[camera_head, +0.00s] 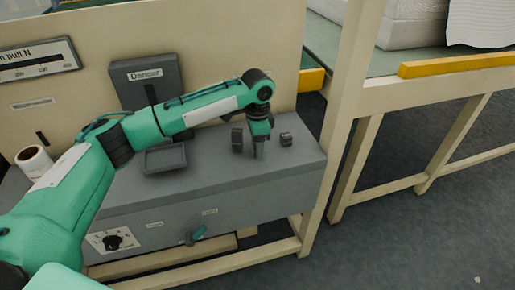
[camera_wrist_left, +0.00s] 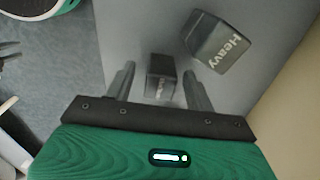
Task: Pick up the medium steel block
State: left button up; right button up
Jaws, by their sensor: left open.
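My left gripper (camera_head: 259,150) points down over the grey bench top in the head view. In the left wrist view its two fingers (camera_wrist_left: 158,88) are apart, one on each side of a small dark grey block (camera_wrist_left: 161,66). That block's label is partly hidden, so I cannot read it for sure. A larger grey block marked "Heavy" (camera_wrist_left: 219,42) lies up and right of the fingers; it seems to be the block left of the gripper (camera_head: 237,140) in the head view. A smaller block (camera_head: 286,139) sits right of the gripper. My right gripper is not in view.
The grey bench (camera_head: 215,165) has a shallow tray (camera_head: 166,158) and an upright "Dancer" panel (camera_head: 146,84) at its back. A white roll (camera_head: 34,161) stands at left. A cream frame post (camera_head: 345,110) rises close at the right.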

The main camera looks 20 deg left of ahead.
pick_arm(q)
jog(key=c, duration=1.1)
jog(key=shift+r, duration=0.1)
grip_shut()
jog(key=shift+r, duration=0.1)
